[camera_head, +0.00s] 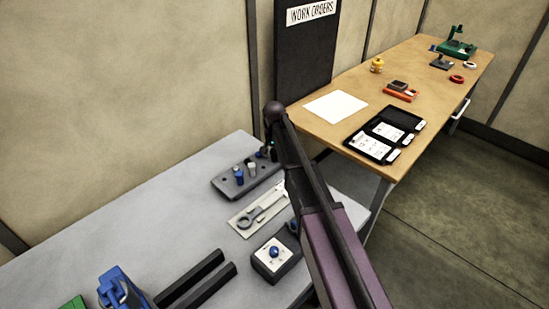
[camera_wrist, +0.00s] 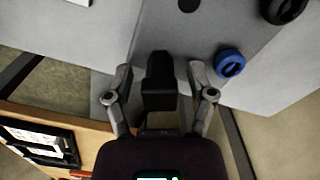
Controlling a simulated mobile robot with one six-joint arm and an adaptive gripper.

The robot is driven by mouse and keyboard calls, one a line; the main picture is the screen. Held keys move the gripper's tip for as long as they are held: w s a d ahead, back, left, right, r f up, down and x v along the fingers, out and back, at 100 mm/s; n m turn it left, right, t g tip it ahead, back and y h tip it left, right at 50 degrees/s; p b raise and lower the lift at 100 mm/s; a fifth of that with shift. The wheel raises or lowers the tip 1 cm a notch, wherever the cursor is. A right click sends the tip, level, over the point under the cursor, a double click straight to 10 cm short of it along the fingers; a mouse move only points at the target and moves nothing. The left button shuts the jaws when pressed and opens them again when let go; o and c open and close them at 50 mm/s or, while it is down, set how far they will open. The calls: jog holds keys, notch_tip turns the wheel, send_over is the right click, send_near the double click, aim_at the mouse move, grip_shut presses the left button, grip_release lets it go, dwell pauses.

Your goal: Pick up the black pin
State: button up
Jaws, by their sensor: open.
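A black pin (camera_wrist: 158,97) shows upright in the middle of the wrist view, between the two fingers of my gripper (camera_wrist: 159,70). The fingers are open, with a gap on each side of the pin. It appears to stand at the edge of the grey pin rack (camera_wrist: 205,35), though its foot is hard to make out. In the head view the rack (camera_head: 229,188) stands on the grey table at the back. My arm crosses in front of the rack's right end there, and the black pin and gripper cannot be clearly told.
A blue pin (camera_wrist: 230,62) stands just right of my right finger. A tray with a grey tool (camera_head: 247,222) and a dark box with a blue knob (camera_head: 276,258) lie in front of the rack. A wooden bench (camera_head: 345,131) with cases and small parts is behind right.

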aim_at(274, 150)
dwell(0.4)
grip_shut()
jog(key=shift+r, duration=0.15)
notch_tip(274, 150, up, 3)
jog(key=p, duration=0.3)
jog(key=shift+r, duration=0.15)
jog(key=s, duration=0.5)
jog(key=s+r+p, duration=0.1)
jog(key=s, duration=0.4)
jog(key=s+p, duration=0.1)
jog(key=s, duration=0.5)
jog(key=shift+r, duration=0.2)
